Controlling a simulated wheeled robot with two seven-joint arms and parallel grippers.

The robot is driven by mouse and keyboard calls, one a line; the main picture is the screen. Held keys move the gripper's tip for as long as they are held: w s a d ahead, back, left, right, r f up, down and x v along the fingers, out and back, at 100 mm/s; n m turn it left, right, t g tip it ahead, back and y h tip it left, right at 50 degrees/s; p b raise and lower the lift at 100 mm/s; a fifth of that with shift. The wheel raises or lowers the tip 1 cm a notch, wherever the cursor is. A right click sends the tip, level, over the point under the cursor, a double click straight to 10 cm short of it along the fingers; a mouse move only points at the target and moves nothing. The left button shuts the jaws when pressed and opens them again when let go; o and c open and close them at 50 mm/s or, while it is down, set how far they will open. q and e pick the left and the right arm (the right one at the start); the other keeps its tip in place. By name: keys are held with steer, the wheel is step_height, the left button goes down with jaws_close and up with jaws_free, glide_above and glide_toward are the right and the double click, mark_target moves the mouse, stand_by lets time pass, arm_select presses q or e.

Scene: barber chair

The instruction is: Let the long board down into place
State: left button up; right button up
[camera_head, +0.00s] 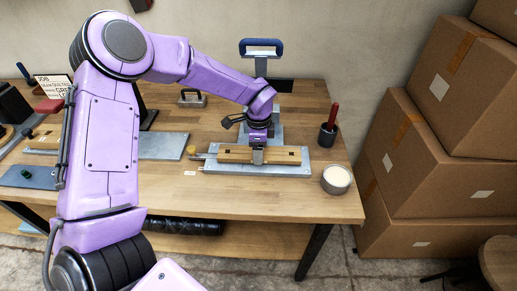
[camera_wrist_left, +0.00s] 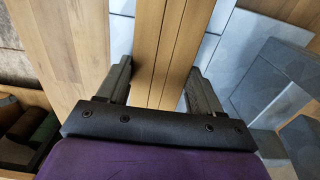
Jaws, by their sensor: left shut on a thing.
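The long board (camera_head: 285,155) is pale wood and lies lengthwise left to right over a grey metal plate (camera_head: 220,167) near the front right of the workbench. My left gripper (camera_head: 258,154) comes down on its middle from above and is shut on it. In the left wrist view the board (camera_wrist_left: 172,40) runs between the two dark fingers of the gripper (camera_wrist_left: 160,82), with dark lines along its length. The board looks about level; I cannot tell whether its underside touches the plate. My right gripper is not in view.
A blue-handled press (camera_head: 262,48) stands behind the plate. A cup with a red-handled tool (camera_head: 328,132) and a round tin of pale contents (camera_head: 336,179) stand to the right. Cardboard boxes (camera_head: 435,150) are stacked beyond the bench (camera_head: 240,205). The bench front is mostly clear.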

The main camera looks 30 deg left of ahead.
arm_select(q)
steer(key=o, duration=1.2)
steer(key=shift+o, duration=0.2)
steer(key=shift+r, duration=0.1)
step_height(320, 180, up, 10)
steer(key=b, duration=0.2)
steer(key=shift+r, duration=0.2)
